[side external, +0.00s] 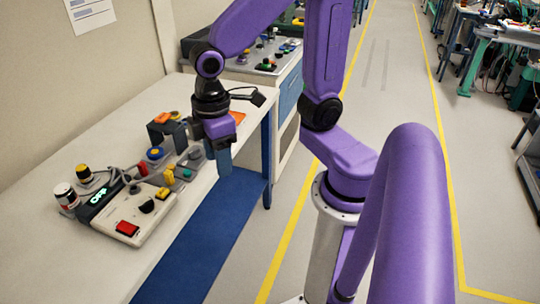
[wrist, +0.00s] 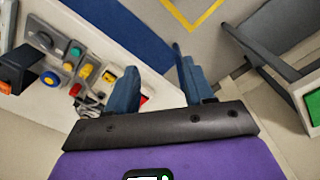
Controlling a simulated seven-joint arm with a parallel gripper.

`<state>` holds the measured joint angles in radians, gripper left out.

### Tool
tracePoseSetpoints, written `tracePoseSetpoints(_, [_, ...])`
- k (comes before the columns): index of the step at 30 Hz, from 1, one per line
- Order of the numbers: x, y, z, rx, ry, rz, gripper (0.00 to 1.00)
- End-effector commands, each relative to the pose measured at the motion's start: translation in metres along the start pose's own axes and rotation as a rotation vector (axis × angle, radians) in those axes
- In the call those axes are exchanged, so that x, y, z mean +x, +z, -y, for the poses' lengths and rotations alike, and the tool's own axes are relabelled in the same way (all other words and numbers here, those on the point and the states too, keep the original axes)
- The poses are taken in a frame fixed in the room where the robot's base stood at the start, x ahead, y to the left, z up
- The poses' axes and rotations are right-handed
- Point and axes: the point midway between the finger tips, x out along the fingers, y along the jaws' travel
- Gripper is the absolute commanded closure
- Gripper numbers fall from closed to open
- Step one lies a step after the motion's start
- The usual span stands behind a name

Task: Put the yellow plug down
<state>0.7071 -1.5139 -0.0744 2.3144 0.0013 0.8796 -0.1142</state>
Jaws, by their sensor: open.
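My gripper (side external: 224,170) is over the front edge of the white table, to the right of the control boxes, with its blue fingers pointing down. In the wrist view its fingers (wrist: 156,62) are apart, with nothing between them. A black piece with a yellow top (side external: 83,173) stands at the back left of the table beside a cable. A yellow piece (side external: 162,193) sits on the grey control box, and yellow also shows in the wrist view (wrist: 86,71). I cannot tell which of these is the yellow plug.
The grey control box (side external: 110,222) has a red button and a lit green display. A white-and-dark bottle (side external: 66,195) stands left of it. Boxes with blue, green and orange parts stand behind. The table's front left (side external: 70,262) is bare. Another bench (side external: 265,70) stands beyond.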

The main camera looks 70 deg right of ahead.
Motion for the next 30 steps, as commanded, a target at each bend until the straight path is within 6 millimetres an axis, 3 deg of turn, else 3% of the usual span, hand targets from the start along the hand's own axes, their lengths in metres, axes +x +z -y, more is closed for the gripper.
tracePoseSetpoints(6, [-0.005, 0.052, 0.042, -0.11, -0.004, -0.008, 0.48])
tracePoseSetpoints(12, [-0.005, 0.08, 0.059, -0.166, -0.007, -0.009, 0.48])
tracePoseSetpoints(30, [-0.005, 0.086, 0.062, -0.178, -0.008, -0.008, 0.48])
